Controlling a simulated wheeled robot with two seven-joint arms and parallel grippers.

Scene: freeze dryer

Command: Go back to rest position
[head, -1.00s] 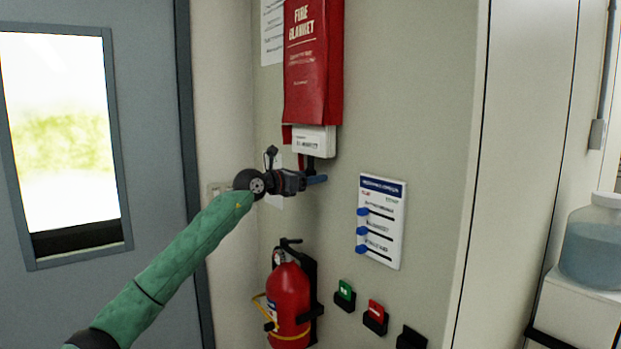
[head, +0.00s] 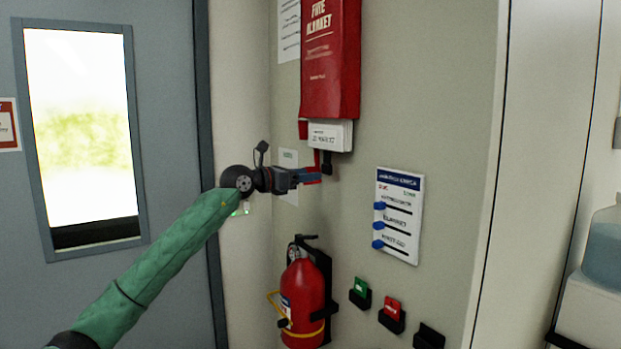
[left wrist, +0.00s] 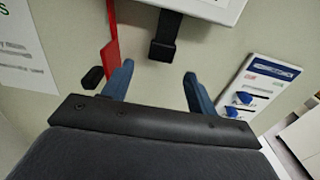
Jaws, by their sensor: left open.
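My left gripper (head: 312,174) is raised in front of the wall, just below the white box under the fire blanket pouch. In the left wrist view its two blue fingers (left wrist: 158,80) are apart with nothing between them. My green left arm comes in from the lower left in the head view. My right gripper is in neither view.
The red fire blanket pouch (head: 331,60) hangs above my gripper. A red extinguisher (head: 303,300) hangs below. A white panel with blue sliders (head: 399,215) is to the right, with green (head: 360,288) and red (head: 392,308) blocks below. A grey door (head: 170,120) is left.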

